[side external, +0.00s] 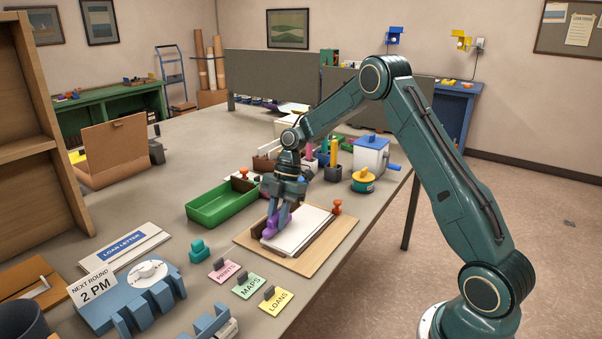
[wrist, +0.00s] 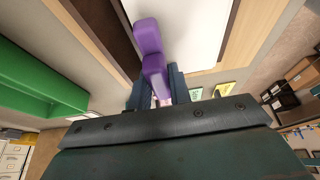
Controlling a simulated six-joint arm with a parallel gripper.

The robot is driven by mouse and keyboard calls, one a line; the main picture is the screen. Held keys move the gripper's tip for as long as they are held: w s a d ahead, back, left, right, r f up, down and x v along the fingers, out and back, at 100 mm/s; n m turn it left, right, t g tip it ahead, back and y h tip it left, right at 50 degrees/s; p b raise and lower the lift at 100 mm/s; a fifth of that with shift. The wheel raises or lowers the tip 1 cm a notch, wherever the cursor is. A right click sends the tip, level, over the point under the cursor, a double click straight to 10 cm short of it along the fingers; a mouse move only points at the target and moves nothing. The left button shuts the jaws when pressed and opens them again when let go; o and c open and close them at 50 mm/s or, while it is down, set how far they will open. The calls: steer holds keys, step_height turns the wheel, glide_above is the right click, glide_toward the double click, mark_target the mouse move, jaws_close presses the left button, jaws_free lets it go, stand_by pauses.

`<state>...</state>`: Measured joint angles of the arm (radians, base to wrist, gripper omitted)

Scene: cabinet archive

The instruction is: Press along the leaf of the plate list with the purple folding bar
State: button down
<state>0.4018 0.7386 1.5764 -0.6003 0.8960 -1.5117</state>
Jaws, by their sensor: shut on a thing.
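The purple folding bar (side external: 270,225) is held in my gripper (side external: 279,212), which is shut on it. In the wrist view the bar (wrist: 150,55) sticks out between the fingers (wrist: 155,88). The white leaf (side external: 299,229) lies on a wooden board (side external: 333,240) with a dark brown strip along its left side. The bar is over the leaf's left part, beside the dark strip; I cannot tell whether it touches the paper. In the wrist view the leaf (wrist: 195,30) lies right of the bar.
A green tray (side external: 222,205) stands left of the board. A red-orange knob (side external: 337,207) sits at its back right corner. A yellow-topped round tin (side external: 364,180) stands behind. Tags for prints (side external: 224,270), maps (side external: 249,286) and loans (side external: 276,300) stand in front.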

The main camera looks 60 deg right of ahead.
steer(key=shift+f, duration=0.4)
steer(key=shift+d, duration=0.15)
steer(key=shift+d, duration=1.15)
steer(key=shift+d, duration=0.15)
steer(key=shift+d+f, duration=0.2)
steer(key=shift+d, duration=0.9)
steer(key=shift+d, duration=0.15)
